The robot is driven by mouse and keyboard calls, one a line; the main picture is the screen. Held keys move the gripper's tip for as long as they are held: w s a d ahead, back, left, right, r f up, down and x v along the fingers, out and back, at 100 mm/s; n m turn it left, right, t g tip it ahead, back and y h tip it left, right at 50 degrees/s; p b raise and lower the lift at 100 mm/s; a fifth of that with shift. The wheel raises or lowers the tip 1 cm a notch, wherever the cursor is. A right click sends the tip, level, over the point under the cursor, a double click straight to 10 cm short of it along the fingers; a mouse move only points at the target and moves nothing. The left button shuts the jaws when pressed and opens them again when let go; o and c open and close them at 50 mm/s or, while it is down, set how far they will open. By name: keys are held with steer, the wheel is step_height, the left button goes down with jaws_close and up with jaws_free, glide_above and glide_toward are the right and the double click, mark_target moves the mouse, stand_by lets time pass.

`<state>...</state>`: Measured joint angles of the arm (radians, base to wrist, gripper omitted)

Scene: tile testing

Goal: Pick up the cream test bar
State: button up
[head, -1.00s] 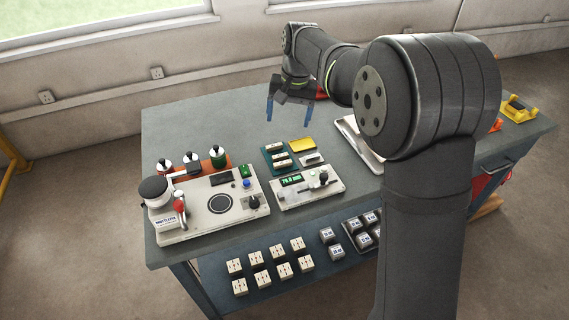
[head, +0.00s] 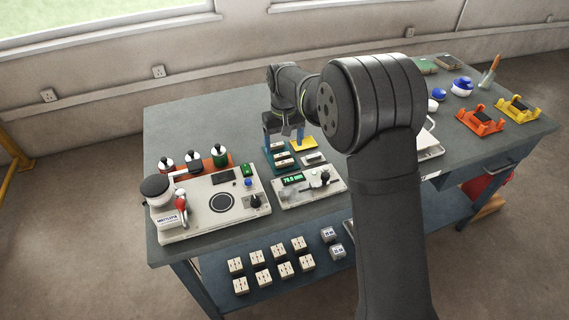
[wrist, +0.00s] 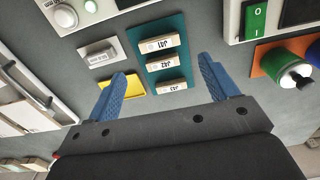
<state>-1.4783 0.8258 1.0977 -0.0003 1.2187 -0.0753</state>
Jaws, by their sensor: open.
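Several cream test bars lie in a row on a teal tray (wrist: 178,30). The wrist view shows the bar marked J41 (wrist: 158,43), the bar marked J42 (wrist: 162,63) and a third bar (wrist: 171,87) nearest the gripper body. In the head view the bars (head: 283,154) sit just in front of my gripper. My gripper (wrist: 161,67) is open and empty, with its blue fingers apart. In the wrist view the fingers appear on either side of the tray, above the table. The gripper (head: 282,136) also shows in the head view, at the tray's far end.
A measuring device with a green display (head: 306,187) and a larger test machine (head: 208,205) stand in front. Bottles (head: 218,155) in an orange rack stand to the left.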

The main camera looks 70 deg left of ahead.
mark_target(284, 162)
steer(key=shift+d+f, duration=0.15)
steer(key=shift+f, duration=0.85)
steer(key=shift+d+f, duration=0.2)
steer(key=shift+f, duration=0.8)
steer(key=shift+d+f, duration=0.15)
steer(key=shift+f, duration=0.85)
steer(key=c, duration=1.1)
